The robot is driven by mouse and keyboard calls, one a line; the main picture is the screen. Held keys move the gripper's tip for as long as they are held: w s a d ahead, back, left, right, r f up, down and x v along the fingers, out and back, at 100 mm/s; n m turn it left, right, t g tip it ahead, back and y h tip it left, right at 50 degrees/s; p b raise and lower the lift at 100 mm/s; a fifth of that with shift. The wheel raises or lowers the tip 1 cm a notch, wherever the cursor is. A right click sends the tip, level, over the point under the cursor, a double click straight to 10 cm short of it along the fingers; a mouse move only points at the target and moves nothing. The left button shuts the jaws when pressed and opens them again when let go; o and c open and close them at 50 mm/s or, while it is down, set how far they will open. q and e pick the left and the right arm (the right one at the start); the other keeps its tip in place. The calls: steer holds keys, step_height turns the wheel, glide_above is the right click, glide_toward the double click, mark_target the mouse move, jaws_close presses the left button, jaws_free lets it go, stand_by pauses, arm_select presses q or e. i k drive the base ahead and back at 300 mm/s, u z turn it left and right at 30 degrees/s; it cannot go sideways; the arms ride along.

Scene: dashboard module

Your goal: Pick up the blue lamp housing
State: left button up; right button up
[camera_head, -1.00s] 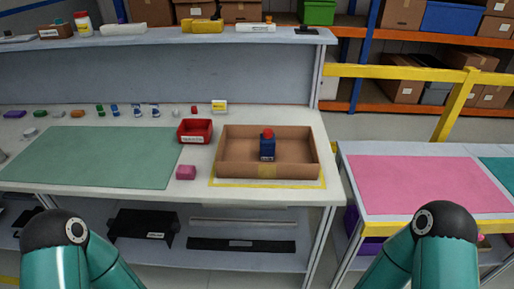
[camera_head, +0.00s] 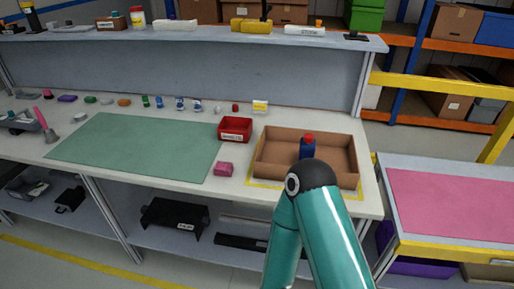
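A blue upright piece with a red top, which looks like the blue lamp housing (camera_head: 306,152), stands in the open cardboard box (camera_head: 265,160) on the right part of the workbench. The lower part of the piece and the front of the box are partly hidden by one of my teal arm links, which rises in front of them. Neither of my grippers shows in the head view, so I cannot see any finger near the blue piece.
A red bin (camera_head: 235,137) and a pink block (camera_head: 223,169) are left of the box. A green mat (camera_head: 135,150) lies bare on the bench. Several small coloured items line its back. A side table with a pink mat (camera_head: 450,205) stands at right.

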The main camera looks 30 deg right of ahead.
mark_target(306, 150)
steer(key=z, duration=0.45)
steer(key=i, duration=0.2)
steer(key=u, duration=2.05)
steer(key=k, duration=2.55)
steer(key=z, duration=1)
steer(key=i, duration=1)
steer(key=u, duration=0.05)
